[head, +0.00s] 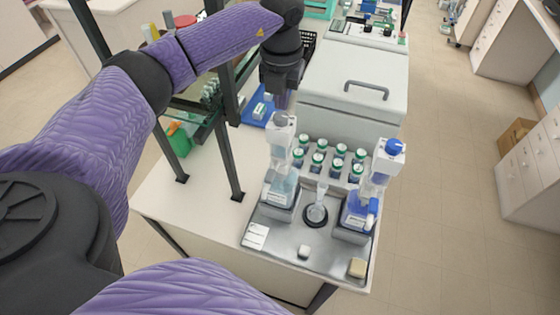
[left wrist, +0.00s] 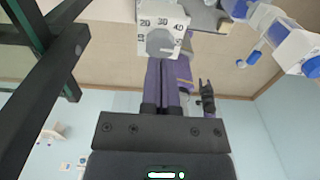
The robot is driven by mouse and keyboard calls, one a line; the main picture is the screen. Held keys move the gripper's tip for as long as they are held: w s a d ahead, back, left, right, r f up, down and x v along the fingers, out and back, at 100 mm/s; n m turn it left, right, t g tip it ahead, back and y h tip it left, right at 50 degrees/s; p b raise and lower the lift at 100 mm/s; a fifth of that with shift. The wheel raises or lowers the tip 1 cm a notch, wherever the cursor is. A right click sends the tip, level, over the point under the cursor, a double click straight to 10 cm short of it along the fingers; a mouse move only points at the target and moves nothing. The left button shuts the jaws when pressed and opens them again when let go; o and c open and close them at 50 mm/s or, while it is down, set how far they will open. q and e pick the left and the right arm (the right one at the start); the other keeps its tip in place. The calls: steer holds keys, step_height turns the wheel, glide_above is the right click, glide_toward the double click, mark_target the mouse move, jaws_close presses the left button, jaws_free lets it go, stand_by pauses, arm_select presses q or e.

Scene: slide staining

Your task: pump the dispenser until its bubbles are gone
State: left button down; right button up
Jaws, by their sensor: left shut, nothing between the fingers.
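Two bottle-top dispensers stand on the grey tray (head: 325,249). The left dispenser (head: 281,137) has a white head over a bottle of pale blue liquid (head: 282,188). The right dispenser (head: 381,167) has a blue cap and a blue bottle (head: 357,210). My left gripper (head: 284,108) is shut and empty, pointing down just above the left dispenser's top. In the left wrist view its fingers (left wrist: 168,64) lie close to the dispenser's numbered head (left wrist: 162,32). I cannot tell if they touch it. Bubbles are too small to make out. My right gripper is not clearly in view.
A small clear flask (head: 317,213) stands on a dark round pad between the dispensers. Several green-capped vials (head: 319,157) stand behind. A grey lidded box (head: 352,88) is at the back. A dark frame upright (head: 229,150) is left of the tray. The bench front left is clear.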

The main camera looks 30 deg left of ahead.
mark_target(281, 116)
arm_select(q)
steer(key=shift+f+b, duration=2.05)
steer(key=shift+f, duration=1.15)
step_height(281, 116, up, 6)
steer(key=p, duration=0.5)
steer(key=shift+r, duration=0.25)
steer(key=shift+r+p, duration=0.1)
steer(key=shift+p, duration=0.2)
step_height(281, 116, up, 5)
steer(key=p, duration=0.4)
steer(key=shift+d, duration=0.1)
